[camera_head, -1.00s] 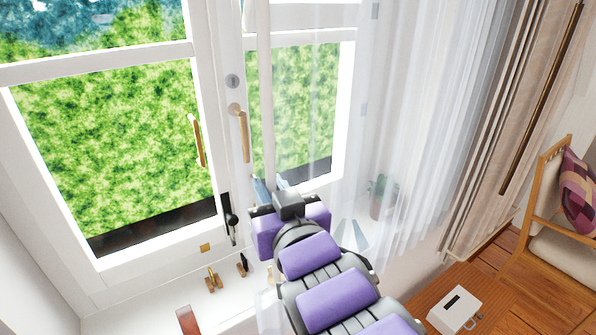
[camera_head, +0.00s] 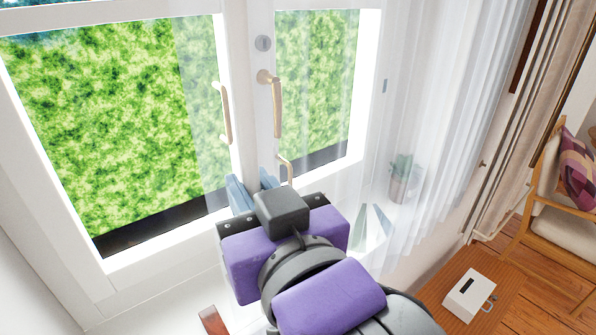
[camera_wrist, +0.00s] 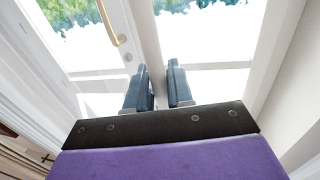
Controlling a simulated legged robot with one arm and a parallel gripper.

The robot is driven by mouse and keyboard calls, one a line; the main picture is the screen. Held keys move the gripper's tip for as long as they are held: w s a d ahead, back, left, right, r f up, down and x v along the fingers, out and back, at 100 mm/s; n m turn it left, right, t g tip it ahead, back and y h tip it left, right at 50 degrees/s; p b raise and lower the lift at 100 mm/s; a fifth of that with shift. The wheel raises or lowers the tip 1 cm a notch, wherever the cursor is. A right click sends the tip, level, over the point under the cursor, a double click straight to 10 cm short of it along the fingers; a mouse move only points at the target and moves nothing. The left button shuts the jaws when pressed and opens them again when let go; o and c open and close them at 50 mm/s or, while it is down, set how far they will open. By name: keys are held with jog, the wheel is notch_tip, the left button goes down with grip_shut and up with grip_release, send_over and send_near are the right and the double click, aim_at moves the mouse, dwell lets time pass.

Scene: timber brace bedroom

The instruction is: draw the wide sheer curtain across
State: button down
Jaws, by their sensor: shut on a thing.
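The wide sheer curtain (camera_head: 440,120) hangs in white folds at the right of the window in the head view. A thin see-through part of it stretches left across the middle post and over the right edge of the left pane. My gripper (camera_head: 253,192) is at the lower part of this thin stretch, in front of the window frame, shut on the sheer cloth. In the wrist view my gripper (camera_wrist: 159,88) shows both blue-grey fingers with a narrow gap; the cloth between them is too faint to make out.
Brass window handles (camera_head: 275,105) stick out from the frame near my gripper. A potted plant (camera_head: 401,178) stands on the sill at the right. A heavier beige curtain (camera_head: 525,130), a chair (camera_head: 552,205) and a white box (camera_head: 470,295) are farther right. A reddish block (camera_head: 212,320) is at lower left.

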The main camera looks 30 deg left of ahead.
jog(key=shift+f, duration=0.2)
jog(key=c, duration=1.4)
grip_release()
jog(key=shift+o, duration=1.3)
jog(key=shift+s+d+r, duration=0.1)
jog(key=shift+s+r, duration=0.05)
jog(key=shift+s, duration=0.2)
jog(key=shift+w, duration=0.15)
jog(key=b+v, duration=0.3)
jog(key=v, duration=0.9)
